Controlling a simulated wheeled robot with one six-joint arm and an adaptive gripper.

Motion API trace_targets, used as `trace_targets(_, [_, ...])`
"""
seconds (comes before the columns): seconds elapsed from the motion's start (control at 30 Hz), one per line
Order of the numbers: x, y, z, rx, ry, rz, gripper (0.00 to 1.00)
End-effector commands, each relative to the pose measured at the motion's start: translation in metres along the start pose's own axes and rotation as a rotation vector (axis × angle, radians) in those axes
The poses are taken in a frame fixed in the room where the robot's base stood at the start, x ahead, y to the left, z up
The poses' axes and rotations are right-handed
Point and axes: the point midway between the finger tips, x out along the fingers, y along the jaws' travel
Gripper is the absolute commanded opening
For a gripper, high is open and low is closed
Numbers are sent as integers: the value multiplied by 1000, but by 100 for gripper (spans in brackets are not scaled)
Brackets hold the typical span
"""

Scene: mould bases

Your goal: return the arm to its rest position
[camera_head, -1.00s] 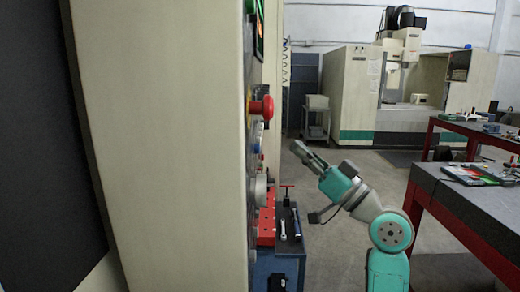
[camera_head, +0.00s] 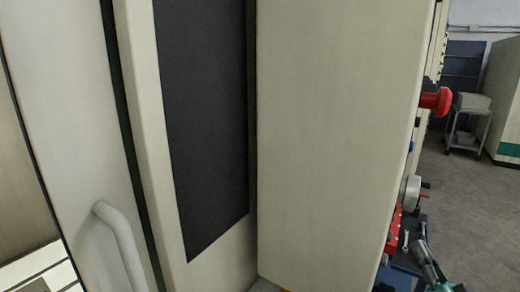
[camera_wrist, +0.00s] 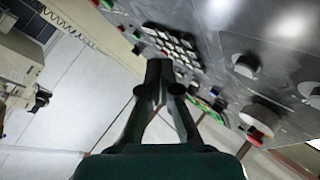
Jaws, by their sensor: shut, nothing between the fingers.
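My gripper (camera_wrist: 158,82) is shut and empty in the wrist view, its dark fingers meeting in front of a machine's control panel (camera_wrist: 225,70). How far the fingertips are from the panel is hard to tell. In the head view my gripper (camera_head: 423,252) shows small at the lower right, beside the cream machine housing (camera_head: 340,130). The rest of my arm is cut off by the bottom edge there.
A red button (camera_head: 436,100) sticks out from the machine's right side. A red block (camera_head: 392,236) and a wrench (camera_head: 405,240) lie near my gripper. A curved door handle (camera_head: 118,240) stands at the left. A grey cart (camera_head: 468,122) and open floor lie behind.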

Motion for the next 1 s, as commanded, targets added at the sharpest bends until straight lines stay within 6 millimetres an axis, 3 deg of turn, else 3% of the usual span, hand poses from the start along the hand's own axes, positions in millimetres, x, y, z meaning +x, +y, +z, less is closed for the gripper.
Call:
trace_targets(0.03, [-12,2,18,7,-16,24,0])
trace_targets(0.2, [-49,7,66,4,-57,101,0])
trace_targets(0.5, [-125,4,135,-34,-139,210,0])
trace_targets(0.7, [-182,-3,168,-81,-201,262,0])
trace_targets(1.0, [-268,-22,198,-175,-303,300,0])
